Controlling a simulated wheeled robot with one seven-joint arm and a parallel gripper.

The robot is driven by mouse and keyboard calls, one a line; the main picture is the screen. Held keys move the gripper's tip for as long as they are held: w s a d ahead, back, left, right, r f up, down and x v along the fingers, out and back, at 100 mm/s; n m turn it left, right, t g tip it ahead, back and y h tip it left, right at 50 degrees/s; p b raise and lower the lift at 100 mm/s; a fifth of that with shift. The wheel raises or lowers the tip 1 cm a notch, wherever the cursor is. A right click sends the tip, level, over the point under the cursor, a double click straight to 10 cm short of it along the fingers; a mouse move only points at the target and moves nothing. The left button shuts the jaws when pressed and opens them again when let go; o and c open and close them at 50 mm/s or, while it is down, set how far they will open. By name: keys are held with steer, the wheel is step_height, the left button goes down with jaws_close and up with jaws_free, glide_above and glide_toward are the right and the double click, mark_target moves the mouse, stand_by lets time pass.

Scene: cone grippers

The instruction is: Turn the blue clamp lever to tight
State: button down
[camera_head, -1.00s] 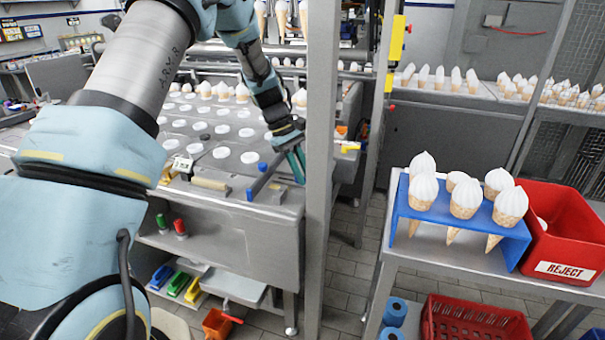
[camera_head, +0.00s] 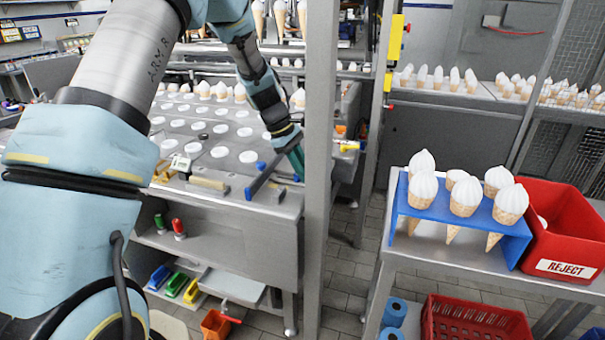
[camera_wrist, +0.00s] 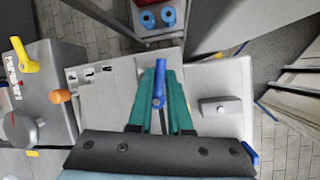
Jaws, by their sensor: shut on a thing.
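The blue clamp lever (camera_wrist: 158,88) stands between the two teal fingers of my gripper (camera_wrist: 160,75) in the wrist view. My gripper is shut on it near the fingertips, above a pale metal plate (camera_wrist: 207,75). In the head view my gripper (camera_head: 296,160) points down at the right front corner of the machine table, just left of a grey post. The lever is hidden behind the fingers there, and its pivot is not clear in either view.
A grey post (camera_head: 320,200) stands close to the right of my gripper. In the wrist view, a yellow lever (camera_wrist: 24,55), an orange knob (camera_wrist: 60,96) and a dial (camera_wrist: 19,128) lie left, and a grey block (camera_wrist: 220,107) lies right.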

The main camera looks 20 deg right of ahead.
steer(key=shift+w+d+n+t+h, duration=0.15)
steer(key=shift+n+t, duration=0.15)
steer(key=shift+n, duration=0.45)
steer(key=shift+w+d+n+t+h, duration=0.15)
steer(key=shift+n+t, duration=0.15)
steer(key=shift+n, duration=0.45)
steer(key=c, duration=0.8)
jaws_free()
steer(key=shift+s, duration=0.1)
steer(key=shift+c, duration=0.2)
steer(key=shift+r, duration=0.15)
steer(key=b+v, duration=0.3)
steer(key=v, duration=0.7)
steer(key=shift+a+r, duration=0.2)
steer(key=shift+r, duration=0.05)
